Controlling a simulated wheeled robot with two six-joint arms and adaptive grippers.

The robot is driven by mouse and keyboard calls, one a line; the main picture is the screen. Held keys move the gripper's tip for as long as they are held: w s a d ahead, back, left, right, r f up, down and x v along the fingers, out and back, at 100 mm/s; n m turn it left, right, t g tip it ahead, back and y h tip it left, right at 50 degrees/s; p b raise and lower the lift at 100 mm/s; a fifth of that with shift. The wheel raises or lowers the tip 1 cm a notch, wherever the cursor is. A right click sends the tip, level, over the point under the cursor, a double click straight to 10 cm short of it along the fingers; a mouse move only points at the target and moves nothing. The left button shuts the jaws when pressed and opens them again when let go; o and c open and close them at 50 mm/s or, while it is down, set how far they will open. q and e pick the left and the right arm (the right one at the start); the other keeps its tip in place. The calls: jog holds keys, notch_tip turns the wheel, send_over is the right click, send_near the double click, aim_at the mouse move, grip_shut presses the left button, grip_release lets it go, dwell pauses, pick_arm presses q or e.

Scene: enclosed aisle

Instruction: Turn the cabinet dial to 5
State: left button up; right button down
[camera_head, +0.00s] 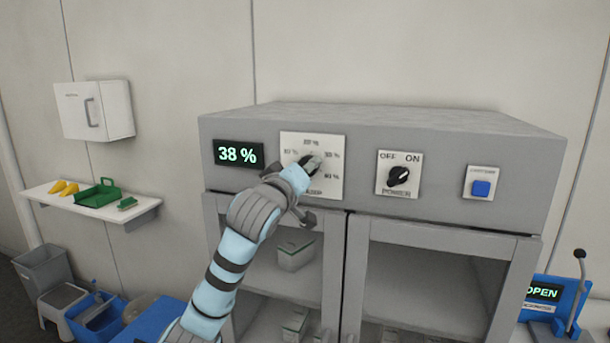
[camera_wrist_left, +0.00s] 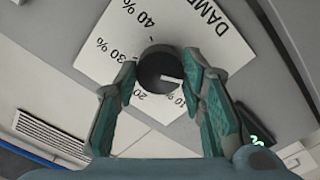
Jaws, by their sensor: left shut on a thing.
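The damper dial (camera_wrist_left: 160,68) is a round black knob on a white plate (camera_head: 325,184) marked 10 to 40 %. In the wrist view its white pointer mark faces right, close to the 10 % label. My left gripper (camera_head: 308,164) reaches the dial from below and covers much of it in the head view. Its green-padded fingers (camera_wrist_left: 160,84) are shut on the knob, one on each side. The display (camera_head: 238,154) beside the plate reads 38 %. My right gripper is not in view.
The grey cabinet (camera_head: 455,140) also carries a power switch (camera_head: 398,176) and a blue button (camera_head: 481,188). Glass doors (camera_head: 430,285) are below. A wall shelf (camera_head: 50,193) with a green dustpan is at left, and a blue lever unit (camera_head: 565,300) at lower right.

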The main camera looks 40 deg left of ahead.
pick_arm(q)
jog(key=shift+r+n, duration=0.15)
jog(key=shift+n, duration=0.25)
jog(key=o, duration=1)
jog(key=shift+o, duration=0.7)
jog(key=shift+w, duration=0.1)
jog(key=v, duration=0.7)
jog(key=shift+s, duration=0.3)
jog(key=shift+w, duration=0.15)
